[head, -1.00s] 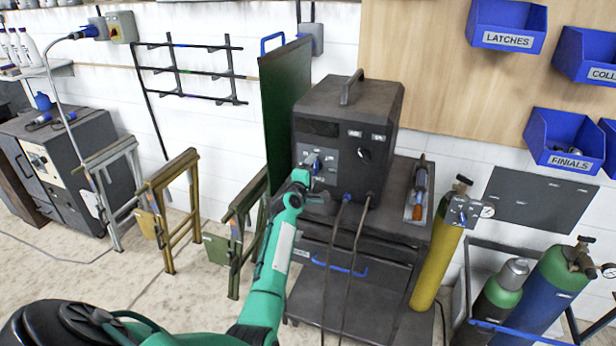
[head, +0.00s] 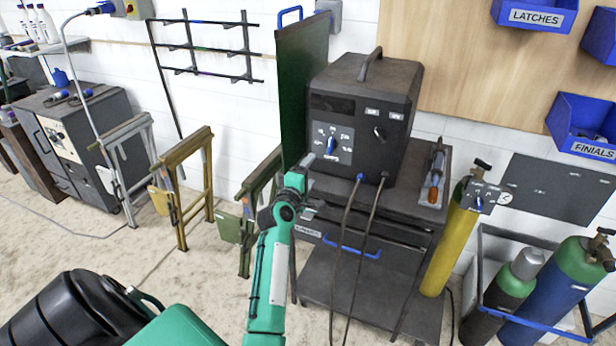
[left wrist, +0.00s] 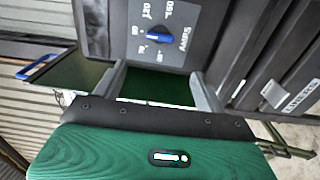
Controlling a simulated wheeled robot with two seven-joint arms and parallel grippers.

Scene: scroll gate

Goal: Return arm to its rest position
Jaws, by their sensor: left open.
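My left arm, green, rises from the bottom centre of the head view. Its left gripper (head: 318,183) is open and empty, just in front of and below the welding machine's dial panel. In the left wrist view the two grey fingers of the left gripper (left wrist: 160,85) stand apart with nothing between them. The dark welding machine (head: 390,105) sits on its cart, and its blue selector knob (head: 331,146) is uncovered. The knob also shows in the left wrist view (left wrist: 156,35), apart from the fingers. My right gripper is out of view.
The cart (head: 385,230) has a blue handle and hanging cables. A green screen (head: 302,90) stands close left of the machine. Folding stands (head: 185,190) are farther left, gas cylinders (head: 460,235) to the right. Bare floor (head: 90,235) lies at left.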

